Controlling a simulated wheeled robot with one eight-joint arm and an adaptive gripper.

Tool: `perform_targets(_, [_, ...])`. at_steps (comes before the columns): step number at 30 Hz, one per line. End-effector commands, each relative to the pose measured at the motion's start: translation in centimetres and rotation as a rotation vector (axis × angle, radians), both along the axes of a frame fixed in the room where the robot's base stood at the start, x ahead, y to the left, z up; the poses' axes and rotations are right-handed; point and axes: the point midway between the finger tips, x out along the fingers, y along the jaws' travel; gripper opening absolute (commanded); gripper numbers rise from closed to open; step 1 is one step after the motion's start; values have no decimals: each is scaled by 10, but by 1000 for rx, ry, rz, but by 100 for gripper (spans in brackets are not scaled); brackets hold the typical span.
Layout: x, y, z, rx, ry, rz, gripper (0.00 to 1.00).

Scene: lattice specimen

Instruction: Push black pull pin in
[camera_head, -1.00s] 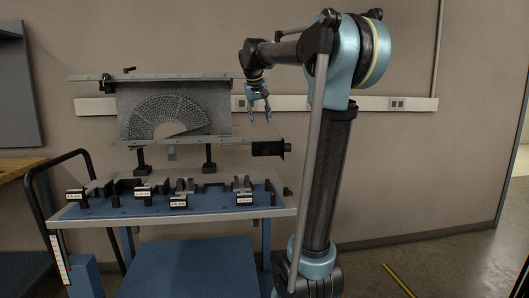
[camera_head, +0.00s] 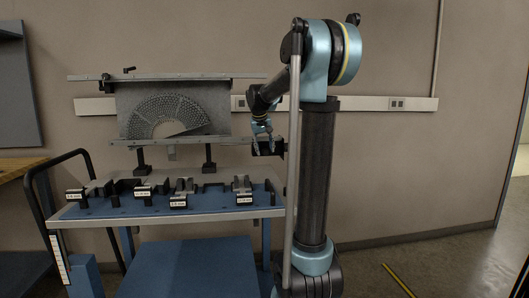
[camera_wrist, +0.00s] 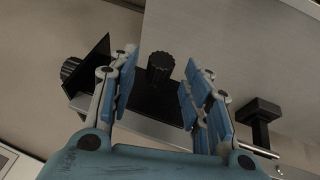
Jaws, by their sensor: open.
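My gripper (camera_head: 264,141) is open and empty, at the black block on the right end of the lower rail. In the wrist view the two blue-padded fingers of my gripper (camera_wrist: 160,73) stand either side of a black ribbed knob (camera_wrist: 160,62), with a gap on each side. A second black ribbed knob (camera_wrist: 70,69) sticks out at the left, outside the fingers, beside a dark plate. I cannot tell which knob is the pull pin, nor how far either is pulled out. The black block (camera_wrist: 152,101) carries the middle knob.
A black T-shaped piece (camera_wrist: 262,110) with a metal rod stands right of my fingers. The grey lattice panel (camera_head: 215,105) is held between two rails. Below it a blue-topped bench (camera_head: 105,208) holds several labelled black fixtures. The wall behind is close.

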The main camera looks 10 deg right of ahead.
Motion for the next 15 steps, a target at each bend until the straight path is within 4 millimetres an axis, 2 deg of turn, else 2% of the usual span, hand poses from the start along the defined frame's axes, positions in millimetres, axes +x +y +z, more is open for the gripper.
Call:
perform_targets(6, [5, -3, -12, 0, 0, -1, 44])
perform_targets(14, [6, -3, -14, 0, 0, 0, 44])
perform_targets(15, [6, -3, -14, 0, 0, 0, 42])
